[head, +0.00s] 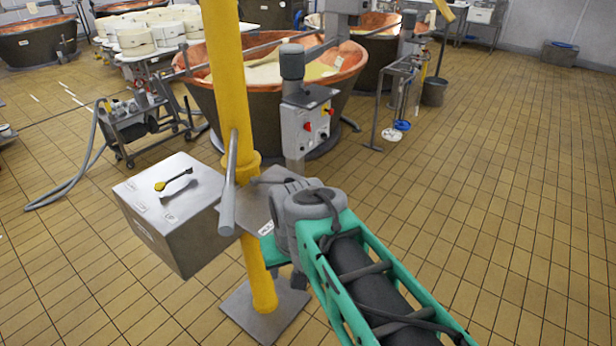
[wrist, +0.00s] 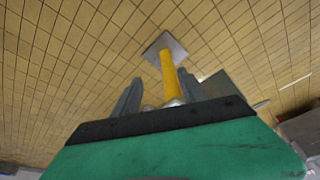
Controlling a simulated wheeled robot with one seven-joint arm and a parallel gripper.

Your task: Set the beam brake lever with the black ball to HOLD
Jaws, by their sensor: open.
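The black-ball brake lever cannot be made out in either view. A yellow post (head: 228,85) stands in the head view, with a grey rod (head: 229,185) beside it and a small labelled metal plate (head: 255,212) at its collar. I cannot tell whether the rod belongs to the brake. My gripper is mostly hidden behind my arm in the head view, near the plate. In the wrist view my gripper (wrist: 158,95) is open, with its two grey fingers apart and the lower yellow post (wrist: 170,78) showing between them. I see nothing held.
A metal box (head: 170,228) with a yellow-and-black handle (head: 173,179) and a grey handle (head: 178,188) is left of the post. A copper vat (head: 262,100) and control box (head: 308,125) stand behind.

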